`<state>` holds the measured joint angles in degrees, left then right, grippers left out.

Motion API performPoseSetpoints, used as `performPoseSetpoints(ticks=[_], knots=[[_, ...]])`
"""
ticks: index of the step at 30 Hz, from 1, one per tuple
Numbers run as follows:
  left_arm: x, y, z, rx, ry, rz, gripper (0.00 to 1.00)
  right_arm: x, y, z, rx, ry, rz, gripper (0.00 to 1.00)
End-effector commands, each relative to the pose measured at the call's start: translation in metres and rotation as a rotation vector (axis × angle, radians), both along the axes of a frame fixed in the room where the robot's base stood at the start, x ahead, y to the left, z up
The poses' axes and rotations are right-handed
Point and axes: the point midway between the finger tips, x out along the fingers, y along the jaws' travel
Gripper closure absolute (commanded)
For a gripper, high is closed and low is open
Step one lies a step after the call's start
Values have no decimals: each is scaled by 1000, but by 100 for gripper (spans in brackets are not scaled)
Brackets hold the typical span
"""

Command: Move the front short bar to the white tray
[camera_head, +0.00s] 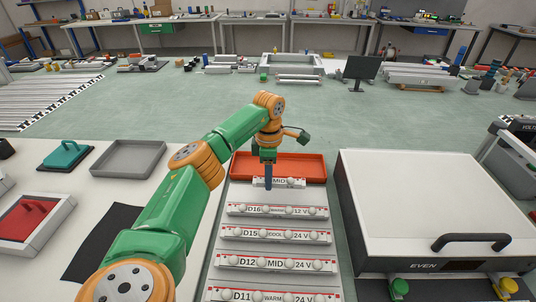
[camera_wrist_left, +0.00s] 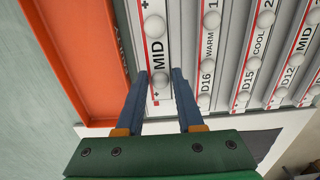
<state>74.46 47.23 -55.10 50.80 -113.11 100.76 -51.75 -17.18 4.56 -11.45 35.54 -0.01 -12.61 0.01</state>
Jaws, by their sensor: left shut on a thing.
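My left gripper (camera_head: 268,186) is shut on a short white bar (camera_head: 292,183) marked MID, with a red edge line and round white domes. The bar is at the near edge of the orange tray (camera_head: 316,166). In the left wrist view, my gripper's two blue-grey fingers (camera_wrist_left: 159,76) sit on both sides of the bar (camera_wrist_left: 155,55), near one end. I cannot tell whether the bar is raised or resting. No clearly white tray shows; a pale grey empty tray (camera_head: 128,158) lies on the white table at left. My right gripper is not in view.
Longer labelled bars, D16 (camera_head: 277,211), D15 (camera_head: 276,234), D12 and D11, lie in rows nearer me. A white-topped box (camera_head: 425,200) with a black handle stands to the right.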

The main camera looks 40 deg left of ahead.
Motion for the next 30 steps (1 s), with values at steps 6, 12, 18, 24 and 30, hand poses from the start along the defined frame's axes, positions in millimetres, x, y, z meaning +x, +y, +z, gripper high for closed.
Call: performPoseSetpoints(ticks=[6,12,18,24,30], knots=[[-1,4,-33,0,3,0,100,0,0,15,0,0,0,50],[0,4,-36,1,1,0,100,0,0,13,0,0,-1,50],[0,4,-38,1,1,0,42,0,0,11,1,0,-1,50],[0,4,-38,0,0,0,34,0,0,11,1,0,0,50],[0,4,-32,1,-2,0,34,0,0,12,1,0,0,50]])
